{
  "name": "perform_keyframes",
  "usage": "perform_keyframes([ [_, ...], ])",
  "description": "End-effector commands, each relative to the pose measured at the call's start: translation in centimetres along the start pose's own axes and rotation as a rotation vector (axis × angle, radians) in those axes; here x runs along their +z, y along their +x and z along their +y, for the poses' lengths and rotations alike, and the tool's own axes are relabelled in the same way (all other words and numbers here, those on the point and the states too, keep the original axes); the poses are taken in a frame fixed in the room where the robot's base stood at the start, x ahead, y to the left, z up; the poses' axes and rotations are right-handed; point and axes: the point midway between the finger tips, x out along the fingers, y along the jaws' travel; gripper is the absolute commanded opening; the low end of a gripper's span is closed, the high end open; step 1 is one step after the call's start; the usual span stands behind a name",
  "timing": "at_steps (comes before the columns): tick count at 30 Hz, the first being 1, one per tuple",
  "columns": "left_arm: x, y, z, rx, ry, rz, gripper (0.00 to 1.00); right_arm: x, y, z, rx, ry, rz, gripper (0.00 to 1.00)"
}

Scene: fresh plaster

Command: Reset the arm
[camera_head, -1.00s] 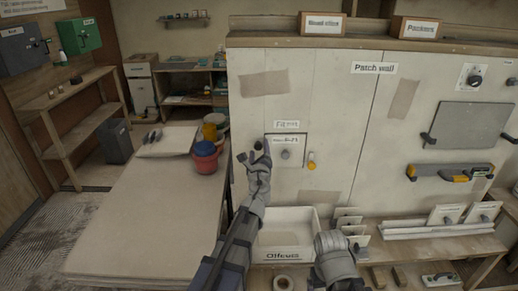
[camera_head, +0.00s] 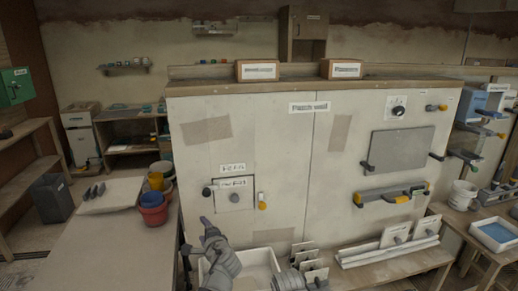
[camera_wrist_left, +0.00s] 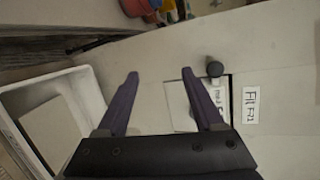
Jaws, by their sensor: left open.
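My left gripper (camera_head: 207,224) is in front of the patch wall (camera_head: 285,125), low and just below the small labelled hatch panel (camera_head: 233,199). In the left wrist view its two purple fingers (camera_wrist_left: 160,74) are spread wide with nothing between them. The panel (camera_wrist_left: 180,104) shows partly behind the right finger there, with a dark round knob (camera_wrist_left: 214,68) near its edge.
A white bin (camera_head: 262,262) stands below the wall, close to my left arm; it also shows in the left wrist view (camera_wrist_left: 88,84). A red pot (camera_head: 153,213) stands on the table (camera_head: 105,245) at left. A spirit level (camera_head: 391,194) hangs at right.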

Motion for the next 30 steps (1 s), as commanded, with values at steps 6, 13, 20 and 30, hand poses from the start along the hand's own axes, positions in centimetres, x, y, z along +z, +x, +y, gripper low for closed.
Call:
perform_keyframes([
  [6,-2.1,-7.6,11.7,0.544,-0.497,-0.138,0.69,0.1,-0.8,0.1,0.0,0.0,0.0,0.89],
  [13,-4.9,-17.8,19.1,1.009,-0.697,-0.312,0.69,0.1,-1.1,0.1,0.0,0.0,0.0,0.89],
  [20,-5.8,-22.9,21.0,1.2,-0.723,-0.399,0.69,0.1,-1.2,0.1,0.0,0.0,0.0,0.89],
  [30,-5.8,-23.2,21.2,1.214,-0.724,-0.406,0.69,0.1,-1.2,0.1,0.0,0.0,0.0,0.89],
])
